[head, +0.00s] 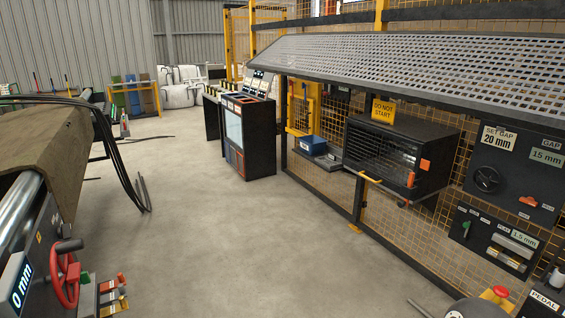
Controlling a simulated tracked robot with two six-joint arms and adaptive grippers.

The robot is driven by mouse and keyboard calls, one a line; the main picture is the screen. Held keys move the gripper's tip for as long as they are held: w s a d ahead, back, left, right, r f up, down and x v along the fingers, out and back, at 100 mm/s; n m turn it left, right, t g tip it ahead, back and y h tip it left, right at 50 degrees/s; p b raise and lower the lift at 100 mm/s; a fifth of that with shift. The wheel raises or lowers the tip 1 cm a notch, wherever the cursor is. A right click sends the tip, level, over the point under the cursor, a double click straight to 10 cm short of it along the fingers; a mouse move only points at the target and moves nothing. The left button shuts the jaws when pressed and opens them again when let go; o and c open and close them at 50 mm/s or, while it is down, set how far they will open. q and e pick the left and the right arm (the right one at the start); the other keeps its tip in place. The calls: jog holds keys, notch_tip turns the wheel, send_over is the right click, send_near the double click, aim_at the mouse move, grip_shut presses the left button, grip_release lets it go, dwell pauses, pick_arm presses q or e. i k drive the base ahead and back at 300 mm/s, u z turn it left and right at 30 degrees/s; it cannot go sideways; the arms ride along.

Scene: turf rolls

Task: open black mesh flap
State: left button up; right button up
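A black box with a dark mesh front (378,150) is mounted on the yellow mesh fence at the right, below the perforated canopy. The mesh flap appears to cover the front of the box, and I cannot tell whether it stands slightly ajar. Small orange parts (425,165) are at the box's right end. A yellow "DO NOT START" sign (383,111) is above it. Neither of my grippers is in view.
A grey perforated canopy (420,65) overhangs the fence. Control panels (510,170) are right of the box. A black console (248,130) stands farther back. A machine with a brown sheet (50,150) is at the left. The concrete floor (230,240) between is clear.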

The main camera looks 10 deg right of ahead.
aim_at(372, 175)
jog(key=z, duration=0.05)
jog(key=i, duration=1.45)
jog(key=z, duration=0.3)
jog(key=i, duration=2.2)
jog(key=z, duration=0.2)
